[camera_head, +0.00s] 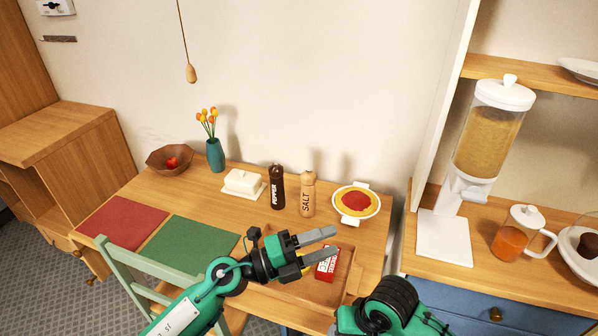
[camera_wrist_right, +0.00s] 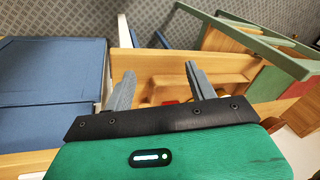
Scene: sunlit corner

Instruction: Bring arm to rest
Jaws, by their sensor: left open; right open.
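My left arm comes in from the lower left in the head view. Its gripper (camera_head: 330,243) is open with nothing between the fingers, above the front right of the wooden table (camera_head: 140,190). The fingers point right, over a wooden tray (camera_head: 343,283) with a red box (camera_head: 327,265) in it. My right arm (camera_head: 385,308) shows at the bottom, right of the tray; its fingers are hidden there. In the right wrist view my right gripper (camera_wrist_right: 158,75) is open and empty, with wooden surfaces and part of the tray beyond it.
Pepper (camera_head: 277,187) and salt (camera_head: 307,194) mills, a butter dish (camera_head: 243,184), a plate of food (camera_head: 356,202), a vase (camera_head: 215,155) and a bowl (camera_head: 170,159) stand along the back. A green chair (camera_head: 150,263) is in front. A cereal dispenser (camera_head: 487,130) stands right.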

